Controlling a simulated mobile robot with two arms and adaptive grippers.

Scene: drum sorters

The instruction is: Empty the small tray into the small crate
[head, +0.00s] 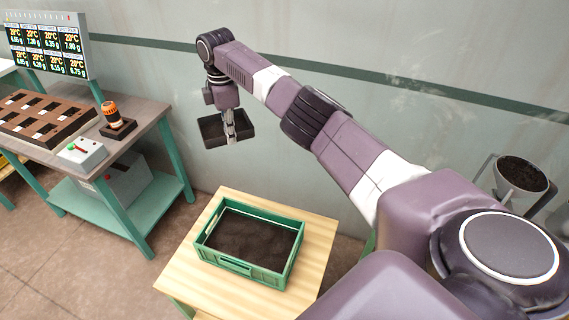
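My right gripper (230,136) points down and is shut on the near wall of a small dark tray (211,134). It holds the tray in the air beyond and above the crate, near the wall. The tray looks roughly level; its inside is dark, and I cannot tell how much is in it. The small green crate (232,264) stands upright on a light wooden table and has dark, soil-like material across its bottom. My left gripper is not in view.
The wooden table (178,278) has bare margins around the crate. At left, a workbench (150,108) carries a brown compartment tray (38,118), a control box (82,153), an orange-topped device (112,113) and a display panel (47,45). A grey bucket (520,177) stands at right.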

